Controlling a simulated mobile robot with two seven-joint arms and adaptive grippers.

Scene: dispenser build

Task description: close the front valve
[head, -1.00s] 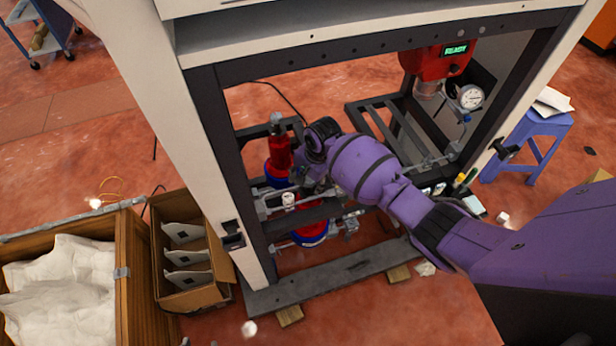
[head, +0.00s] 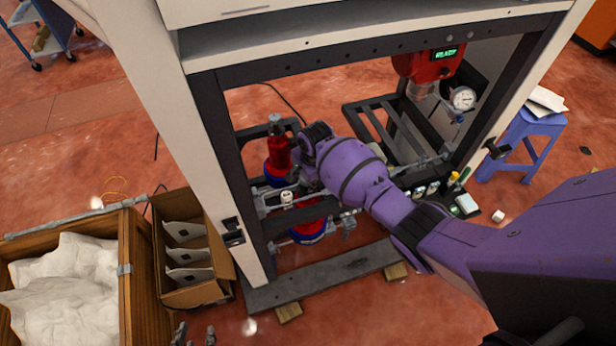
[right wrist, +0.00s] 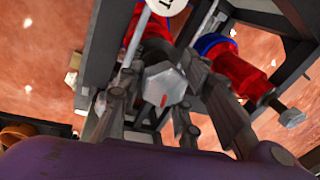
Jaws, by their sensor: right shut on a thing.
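In the right wrist view a grey faceted valve knob (right wrist: 168,92) with a red mark sits between the fingers of my right gripper (right wrist: 165,100), which is shut on it. In the head view my right gripper (head: 298,172) reaches into the frame beside the red cylinders, and its own wrist hides the knob there. I cannot tell from the head view which valve the knob belongs to. My left gripper (head: 195,336) shows only its fingertips at the bottom edge; they are apart and empty.
Red and blue cylinders (head: 279,150) stand inside the dark frame (head: 320,277), with a white cap (head: 286,198) near my right gripper. A red dispenser head (head: 425,67) and gauge (head: 463,98) are at the right. A divided cardboard box (head: 190,293) and a wooden crate (head: 130,270) stand left.

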